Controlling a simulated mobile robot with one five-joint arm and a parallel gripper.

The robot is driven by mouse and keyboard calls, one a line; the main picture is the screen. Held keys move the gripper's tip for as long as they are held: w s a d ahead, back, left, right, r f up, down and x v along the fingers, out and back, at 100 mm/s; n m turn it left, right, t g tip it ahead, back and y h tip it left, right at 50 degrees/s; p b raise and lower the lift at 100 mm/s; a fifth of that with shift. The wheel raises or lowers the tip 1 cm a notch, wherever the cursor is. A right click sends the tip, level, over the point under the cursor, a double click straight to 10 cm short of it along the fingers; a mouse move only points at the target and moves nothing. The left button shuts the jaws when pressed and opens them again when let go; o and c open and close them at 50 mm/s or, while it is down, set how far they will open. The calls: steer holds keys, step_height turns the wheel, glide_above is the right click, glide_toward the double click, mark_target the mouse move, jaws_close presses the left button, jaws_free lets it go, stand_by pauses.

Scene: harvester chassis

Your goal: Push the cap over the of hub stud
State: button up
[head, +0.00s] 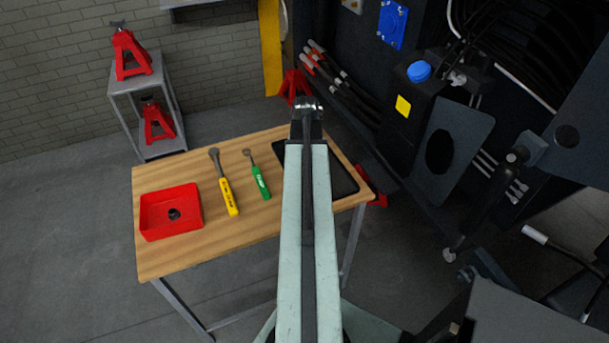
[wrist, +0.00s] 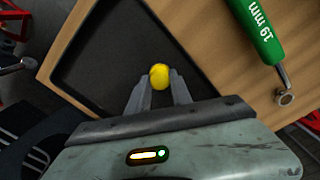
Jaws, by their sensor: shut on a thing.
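A round yellow cap (wrist: 159,75) sits between the fingertips of my gripper (wrist: 160,88) in the wrist view. The fingers are closed on its sides. The cap is over the black tray (wrist: 108,55) on the wooden table; its height above the tray is hard to tell. In the head view my arm hides the gripper and the cap. I cannot make out the hub stud with certainty in either view.
On the table (head: 240,235) are a red bin (head: 152,224) with a small dark part in it, a yellow-handled tool (head: 228,197) and a green-handled wrench (head: 261,183). The dark harvester chassis (head: 380,150), with hoses and a blue-capped tank, stands at right. Red jack stands are at back left.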

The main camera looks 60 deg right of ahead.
step_height(320, 180, up, 6)
steer(key=p, duration=0.5)
steer(key=shift+s+f, duration=0.1)
steer(key=shift+f, duration=0.15)
